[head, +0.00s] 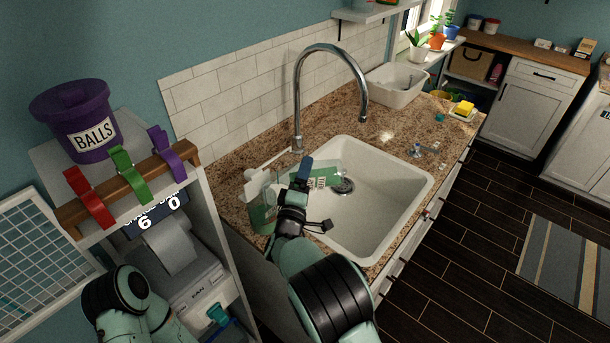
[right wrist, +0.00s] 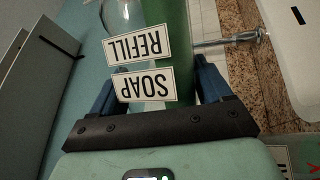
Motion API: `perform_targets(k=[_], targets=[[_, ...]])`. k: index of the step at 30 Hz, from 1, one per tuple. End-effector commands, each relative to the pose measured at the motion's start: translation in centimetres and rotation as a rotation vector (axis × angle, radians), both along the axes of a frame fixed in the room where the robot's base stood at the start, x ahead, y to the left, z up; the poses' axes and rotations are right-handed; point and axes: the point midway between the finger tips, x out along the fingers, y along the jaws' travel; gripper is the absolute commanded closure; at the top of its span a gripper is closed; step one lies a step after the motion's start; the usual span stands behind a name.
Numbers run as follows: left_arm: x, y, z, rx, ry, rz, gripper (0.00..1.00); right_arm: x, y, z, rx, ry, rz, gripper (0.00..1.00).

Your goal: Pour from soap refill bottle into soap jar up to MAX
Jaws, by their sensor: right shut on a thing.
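My right gripper (head: 298,180) is over the left edge of the sink, its blue fingers pointing away from me. In the right wrist view it (right wrist: 155,90) is shut on the soap refill bottle (right wrist: 176,35). The bottle is part clear, part green, with labels reading SOAP and REFILL upside down in that view. In the head view a clear and green body (head: 262,208), apparently this bottle, shows left of the gripper. A pale green-and-white labelled item (head: 326,178) shows behind the gripper; I cannot tell if it is the soap jar. My left gripper is out of view.
The white sink (head: 385,205) has a tall chrome faucet (head: 297,100) at its back. A white tub (head: 396,85) and a yellow sponge (head: 464,107) are farther along the granite counter. A shelf with a purple BALLS bucket (head: 82,125) stands close on the left.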

Motion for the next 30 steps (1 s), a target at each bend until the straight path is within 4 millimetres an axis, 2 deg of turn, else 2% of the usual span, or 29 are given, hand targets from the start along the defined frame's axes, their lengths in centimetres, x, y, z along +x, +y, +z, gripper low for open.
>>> perform_targets(k=[30], targets=[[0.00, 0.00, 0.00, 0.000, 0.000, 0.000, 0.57, 0.00, 0.06, 0.52, -0.051, -0.005, 0.000, 0.68]])
